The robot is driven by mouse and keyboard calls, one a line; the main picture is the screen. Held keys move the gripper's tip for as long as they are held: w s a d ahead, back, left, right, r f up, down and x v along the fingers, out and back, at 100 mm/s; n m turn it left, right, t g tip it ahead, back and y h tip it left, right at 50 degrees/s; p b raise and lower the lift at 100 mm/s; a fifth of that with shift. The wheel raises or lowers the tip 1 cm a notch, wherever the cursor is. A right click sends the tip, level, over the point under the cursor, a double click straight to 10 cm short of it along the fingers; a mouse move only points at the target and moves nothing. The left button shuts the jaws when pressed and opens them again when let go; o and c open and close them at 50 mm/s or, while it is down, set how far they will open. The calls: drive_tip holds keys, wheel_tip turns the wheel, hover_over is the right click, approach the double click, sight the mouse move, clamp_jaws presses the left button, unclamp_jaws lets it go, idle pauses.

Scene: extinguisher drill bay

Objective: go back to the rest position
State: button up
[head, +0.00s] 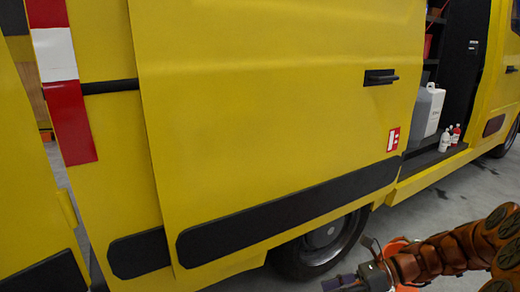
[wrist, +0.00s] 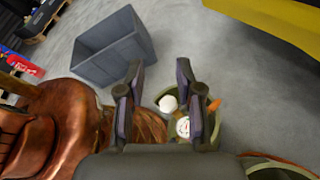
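My gripper (head: 350,268) is low at the right of the head view, in front of the yellow van (head: 270,90) and near its dark wheel (head: 322,245). In the wrist view my gripper (wrist: 158,75) has its two dark fingers spread apart. Only grey floor shows between the fingertips, and nothing is held. My copper-coloured arm comes in from the right in the head view. No contact between the gripper and the van can be seen.
A grey crate (wrist: 112,48) stands on the floor. Jugs (head: 428,110) and small bottles (head: 450,137) stand in the van's open doorway. Red goods (wrist: 22,63) lie at the wrist view's left.

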drive_tip(key=s+a+r+n+g+h, duration=0.1)
drive_tip(key=s+a+n+g+h, duration=0.15)
drive_tip(key=s+n, duration=0.3)
drive_tip(key=s+a+r+n+g+h, duration=0.1)
drive_tip(key=s+a+r+n+h, duration=0.1)
drive_tip(key=s+a+n+h, duration=0.4)
drive_tip(key=s+d+n+t+h, duration=0.1)
drive_tip(key=s+d+n+h, duration=0.3)
drive_tip(key=s, duration=0.3)
drive_tip(key=s+d+n+h, duration=0.1)
drive_tip(key=s+d+n, duration=0.4)
drive_tip(key=s+n, duration=0.1)
wheel_tip(320, 180, up, 24)
drive_tip(key=s+t+p, duration=0.1)
drive_tip(key=s+p, duration=0.1)
drive_tip(key=p, duration=2)
drive_tip(key=shift+f, duration=0.2)
drive_tip(key=shift+h, duration=0.25)
